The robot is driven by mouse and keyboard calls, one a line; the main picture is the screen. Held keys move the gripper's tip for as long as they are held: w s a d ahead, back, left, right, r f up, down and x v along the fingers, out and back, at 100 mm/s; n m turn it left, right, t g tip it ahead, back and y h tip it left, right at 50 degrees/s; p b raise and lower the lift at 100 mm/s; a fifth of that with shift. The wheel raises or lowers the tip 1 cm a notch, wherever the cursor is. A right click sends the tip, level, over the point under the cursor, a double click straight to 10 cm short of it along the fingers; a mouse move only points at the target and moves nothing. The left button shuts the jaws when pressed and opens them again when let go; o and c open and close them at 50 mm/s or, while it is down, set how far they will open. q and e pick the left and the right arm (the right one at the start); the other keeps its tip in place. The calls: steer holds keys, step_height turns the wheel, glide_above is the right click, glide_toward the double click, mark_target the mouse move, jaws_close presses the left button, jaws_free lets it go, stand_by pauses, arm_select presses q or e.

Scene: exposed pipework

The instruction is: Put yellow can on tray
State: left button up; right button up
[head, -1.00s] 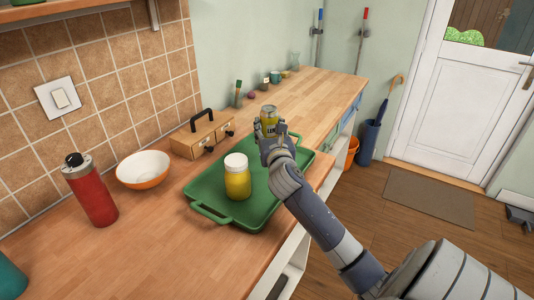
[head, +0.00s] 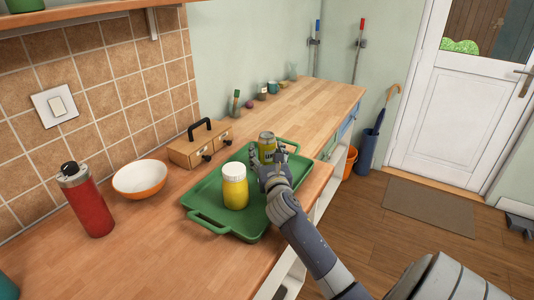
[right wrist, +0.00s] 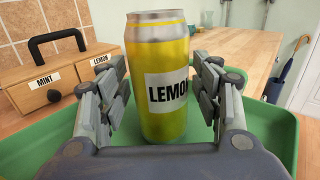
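The yellow can (head: 266,148), labelled LEMON, stands upright toward the far end of the green tray (head: 206,197). In the right wrist view the can (right wrist: 160,55) is between the fingers of my right gripper (right wrist: 160,88), with a narrow gap showing on each side. The right gripper (head: 268,167) looks open around the near side of the can. The can's base is partly hidden by the gripper in the head view, but the wrist view shows it against the green tray surface. My left gripper is not in view.
A yellow jar with a white lid (head: 235,187) stands on the tray, near and left of the can. A wooden drawer box (head: 201,146), a bowl (head: 140,179) and a red bottle (head: 87,200) stand left of the tray. The far counter (head: 300,105) is mostly clear.

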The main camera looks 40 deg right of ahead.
steer(key=shift+r, duration=0.2)
steer(key=shift+s+a+f, duration=0.1)
steer(key=shift+s+a, duration=0.05)
steer(key=shift+s, duration=0.1)
steer(key=v, duration=1.1)
steer(key=shift+s+a+b, duration=0.15)
steer(key=shift+s+b, duration=0.05)
steer(key=shift+b, duration=0.1)
